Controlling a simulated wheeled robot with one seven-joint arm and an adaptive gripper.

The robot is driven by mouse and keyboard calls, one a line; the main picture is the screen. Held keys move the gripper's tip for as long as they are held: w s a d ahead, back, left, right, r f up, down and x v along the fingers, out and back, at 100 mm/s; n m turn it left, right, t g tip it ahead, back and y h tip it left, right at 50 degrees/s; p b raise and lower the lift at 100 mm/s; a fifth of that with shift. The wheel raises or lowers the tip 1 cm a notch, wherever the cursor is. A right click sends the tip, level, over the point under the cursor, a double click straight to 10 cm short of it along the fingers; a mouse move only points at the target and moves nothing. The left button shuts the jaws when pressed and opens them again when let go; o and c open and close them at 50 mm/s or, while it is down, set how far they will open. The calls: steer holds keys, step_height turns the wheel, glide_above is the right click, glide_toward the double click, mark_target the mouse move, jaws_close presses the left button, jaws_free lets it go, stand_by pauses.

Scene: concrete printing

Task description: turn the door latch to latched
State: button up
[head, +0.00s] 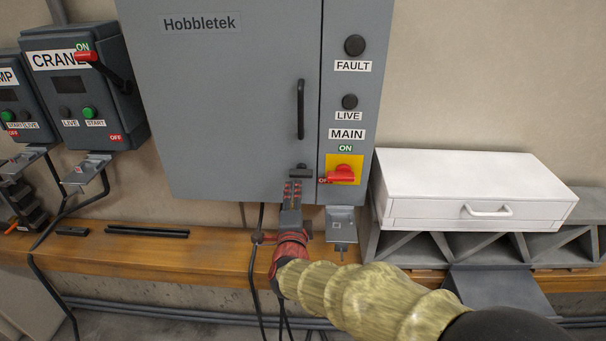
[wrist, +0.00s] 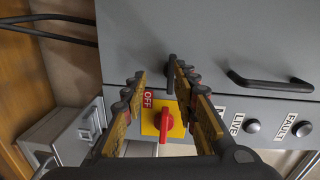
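The door latch (head: 301,171) is a small dark turn-handle at the lower right corner of the grey cabinet door (head: 230,110). In the head view its bar looks roughly horizontal, partly behind my fingers. My gripper (head: 292,184) is just below and in front of it. In the wrist view the fingers (wrist: 156,76) are apart. The latch (wrist: 171,74) shows between their tips, nearer the right finger; I cannot tell whether it is touched.
The red MAIN switch (head: 342,174) on its yellow plate sits close right of the latch. A black door handle (head: 300,109) is above. A small grey box (head: 341,224) hangs below the cabinet. A white drawer unit (head: 470,190) stands right. Dark rods (head: 147,231) lie on the wooden bench.

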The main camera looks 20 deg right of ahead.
mark_target(301, 177)
steer(key=shift+m+t+h, duration=0.3)
steer(key=shift+m+h, duration=0.1)
steer(key=shift+m, duration=0.4)
steer(key=shift+w+d+r+p, duration=0.25)
steer(key=shift+w+d, duration=0.35)
steer(key=shift+w, duration=0.6)
steer(key=shift+w+d+r+p, duration=0.25)
steer(key=shift+w+d, duration=0.4)
steer(key=shift+w, duration=0.55)
steer(key=shift+w+d+r+p, duration=0.25)
steer(key=shift+w+d, duration=0.35)
steer(key=shift+w, duration=0.6)
steer(key=shift+c, duration=0.2)
jaws_close()
